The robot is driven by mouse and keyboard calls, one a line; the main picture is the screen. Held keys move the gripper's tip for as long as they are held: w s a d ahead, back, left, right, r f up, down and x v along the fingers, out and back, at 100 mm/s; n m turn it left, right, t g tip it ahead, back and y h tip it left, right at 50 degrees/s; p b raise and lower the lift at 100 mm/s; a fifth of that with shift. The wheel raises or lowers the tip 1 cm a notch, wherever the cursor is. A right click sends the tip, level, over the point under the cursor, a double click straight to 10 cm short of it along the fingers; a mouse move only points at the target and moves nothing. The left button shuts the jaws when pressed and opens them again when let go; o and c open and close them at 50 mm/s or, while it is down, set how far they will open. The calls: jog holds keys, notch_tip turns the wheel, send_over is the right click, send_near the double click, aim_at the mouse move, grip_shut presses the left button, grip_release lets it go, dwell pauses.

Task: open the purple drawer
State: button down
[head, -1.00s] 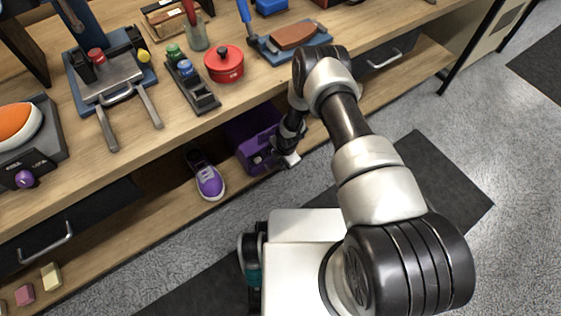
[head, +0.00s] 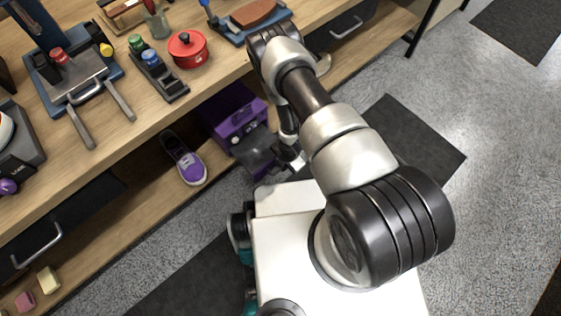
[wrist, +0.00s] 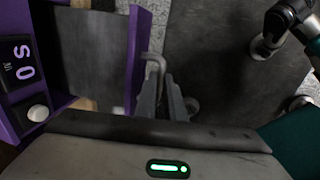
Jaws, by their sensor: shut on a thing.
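The purple drawer unit (head: 232,112) sits on the lower shelf, right of the purple sneaker. Its drawer (head: 259,150) sticks out toward me, and its grey inside shows from above. In the wrist view the purple drawer front (wrist: 138,55) stands apart from the unit's body (wrist: 50,45), with the grey drawer floor (wrist: 95,55) between them. A grey metal handle (wrist: 154,66) is on the outer side of the front. My gripper (wrist: 163,92) is shut on this handle. In the head view my gripper (head: 291,161) is at the drawer's front, partly hidden by my arm.
A purple and white sneaker (head: 185,158) lies on the lower shelf. The wooden bench top (head: 150,112) above holds a red pot (head: 188,49), a bottle rack (head: 158,76) and a metal-topped press (head: 75,80). Grey floor lies in front of the shelf.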

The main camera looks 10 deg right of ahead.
jog(key=c, duration=1.8)
grip_release()
jog(key=shift+c, duration=0.2)
notch_tip(320, 180, up, 17)
jog(key=s+d+p, duration=0.1)
jog(key=s+p, duration=0.1)
jog(key=p, duration=0.2)
jog(key=shift+s+d, duration=0.25)
jog(key=shift+d, duration=0.15)
jog(key=shift+r, duration=0.15)
